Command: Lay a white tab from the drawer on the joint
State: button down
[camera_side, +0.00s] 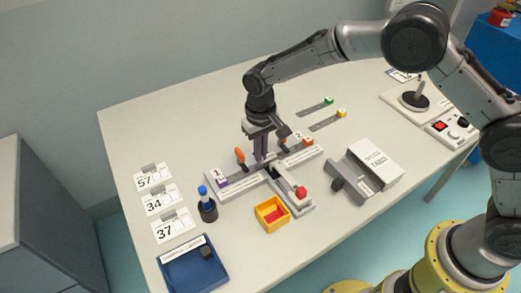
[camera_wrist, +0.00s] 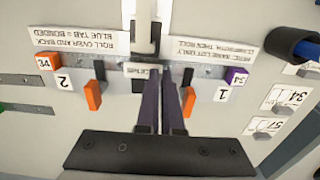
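My gripper (camera_side: 262,158) points down over the splice block (camera_side: 232,184) in the side view. In the wrist view its two dark fingers (camera_wrist: 160,84) stand close together with a narrow gap. I cannot tell whether a thin tab is held between them. Just past the fingertips, a small pale labelled strip (camera_wrist: 142,69) lies on the block's middle, where the joint appears to be. The fingers partly hide this area. A white box (camera_side: 377,160) with lettering has a grey drawer (camera_side: 352,178) with a dark knob, pulled out, at the right. No white tab shows clearly in it.
Orange levers (camera_wrist: 92,95) stand on both sides of the fingers. A red-knobbed roller arm (camera_side: 300,192) is in front of the block. A yellow bin (camera_side: 272,214) with red contents, a blue-topped pen holder (camera_side: 207,208) and a blue tray (camera_side: 192,271) stand nearby.

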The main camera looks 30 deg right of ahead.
jog(key=shift+f, duration=0.7)
jog(key=c, duration=1)
grip_release()
jog(key=shift+f, duration=0.1)
jog(key=shift+s, duration=0.1)
notch_tip(320, 180, up, 14)
